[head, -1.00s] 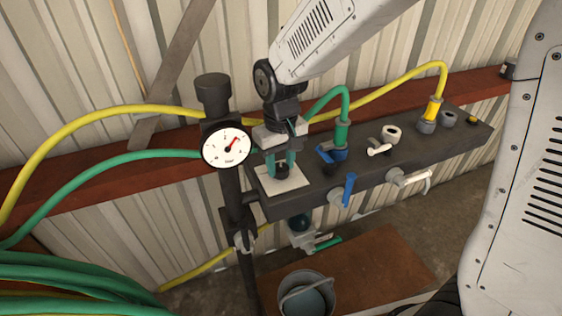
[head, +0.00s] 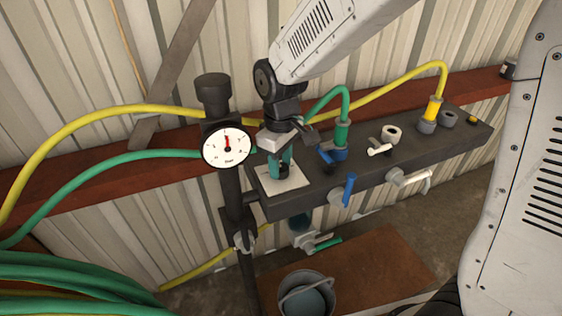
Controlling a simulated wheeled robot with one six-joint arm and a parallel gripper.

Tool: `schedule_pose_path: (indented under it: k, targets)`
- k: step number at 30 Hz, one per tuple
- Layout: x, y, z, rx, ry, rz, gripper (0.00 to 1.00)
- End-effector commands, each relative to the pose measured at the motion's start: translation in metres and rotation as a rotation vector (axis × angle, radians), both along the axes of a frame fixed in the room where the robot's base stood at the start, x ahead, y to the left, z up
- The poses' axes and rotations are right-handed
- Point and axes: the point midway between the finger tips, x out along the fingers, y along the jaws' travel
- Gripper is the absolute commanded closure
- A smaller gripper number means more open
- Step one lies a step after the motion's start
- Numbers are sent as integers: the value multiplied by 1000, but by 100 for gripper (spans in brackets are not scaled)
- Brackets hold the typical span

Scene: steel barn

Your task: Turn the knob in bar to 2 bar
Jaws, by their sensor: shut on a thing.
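A round white gauge (head: 226,146) with a red needle stands on the dark post left of my arm. The needle points almost straight up; the small figures on the dial are too blurred to read surely. My gripper (head: 281,166) points down at the left end of the dark bar, with teal fingers shut on the dark knob (head: 283,171). The knob sits above a pale square plate (head: 294,184) and is partly hidden by the fingers.
The dark bar (head: 385,172) carries a blue valve handle (head: 349,189), white valve handles (head: 380,150) and green and yellow hose fittings close to the right of my gripper. A grey bucket (head: 304,296) stands below. Green hoses (head: 60,290) lie at the lower left.

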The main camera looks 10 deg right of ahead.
Motion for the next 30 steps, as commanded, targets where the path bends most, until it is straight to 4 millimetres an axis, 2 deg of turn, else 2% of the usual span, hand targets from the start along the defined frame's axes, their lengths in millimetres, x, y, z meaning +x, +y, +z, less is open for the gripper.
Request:
schedule_pose_path:
  k: [7,8,9,10,20,30]
  targets:
    - [1,0,1,1,-4,-1,87]
    - [1,0,1,1,-4,-1,56]
    - [1,0,1,1,-4,-1,45]
    - [1,0,1,1,-4,-1,43]
    - [1,0,5,1,-4,-1,43]
    - [1,0,59,2,-6,-1,43]
